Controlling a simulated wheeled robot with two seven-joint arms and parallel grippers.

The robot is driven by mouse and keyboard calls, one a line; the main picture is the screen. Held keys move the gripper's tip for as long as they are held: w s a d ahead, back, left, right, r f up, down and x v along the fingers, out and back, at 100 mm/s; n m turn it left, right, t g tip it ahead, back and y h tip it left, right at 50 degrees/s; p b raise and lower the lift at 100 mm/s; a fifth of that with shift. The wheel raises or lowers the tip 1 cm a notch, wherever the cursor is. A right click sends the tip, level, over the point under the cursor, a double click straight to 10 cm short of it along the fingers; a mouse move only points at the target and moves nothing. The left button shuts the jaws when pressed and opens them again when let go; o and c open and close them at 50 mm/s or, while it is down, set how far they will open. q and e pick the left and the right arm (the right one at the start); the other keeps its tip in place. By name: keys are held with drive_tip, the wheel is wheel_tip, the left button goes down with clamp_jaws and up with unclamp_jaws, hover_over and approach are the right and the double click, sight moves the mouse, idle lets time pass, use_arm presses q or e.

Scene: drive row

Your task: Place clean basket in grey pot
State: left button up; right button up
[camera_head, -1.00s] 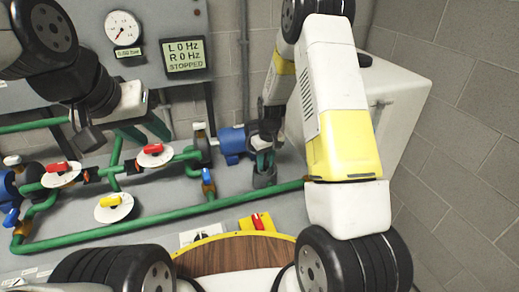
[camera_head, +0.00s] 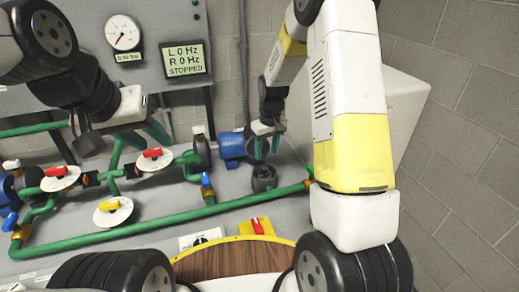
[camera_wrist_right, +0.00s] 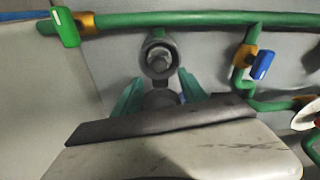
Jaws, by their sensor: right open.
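The grey pot (camera_head: 264,180) stands at the right end of the green pipework. In the right wrist view the pot (camera_wrist_right: 158,58) shows as a dark ring with a grey piece inside it. That piece may be the basket, but I cannot tell for sure. My right gripper (camera_head: 267,147) is open above the pot. Its green fingers stand apart in the wrist view (camera_wrist_right: 160,95), with nothing clearly held between them. My left gripper (camera_head: 146,134) hangs above the pipes at the left, its two fingers apart and empty.
Green pipes (camera_head: 125,234) with red, blue and yellow valve handles cross the bench. A blue motor (camera_head: 233,145) sits just left of the pot. A gauge panel and a display reading STOPPED (camera_head: 184,57) are behind. A white box (camera_head: 400,110) stands at the right.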

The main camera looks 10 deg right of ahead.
drive_tip(key=s+d+r+m+t+y, duration=0.1)
drive_tip(key=s+r, duration=0.5)
drive_tip(key=r, duration=0.4)
drive_tip(key=s+r+m+t, duration=0.1)
drive_tip(key=s+r, duration=0.4)
drive_tip(key=r, duration=0.5)
drive_tip(key=s+r+m+t, duration=0.1)
drive_tip(key=s+r, duration=0.1)
drive_tip(key=s, duration=0.6)
drive_tip(key=s+r+t, duration=0.1)
drive_tip(key=s+r, duration=0.2)
drive_tip(key=s, duration=0.5)
drive_tip(key=shift+d+r+m+t+y, duration=0.25)
drive_tip(key=shift+m+t+y, duration=0.05)
drive_tip(key=shift+m+t, duration=0.1)
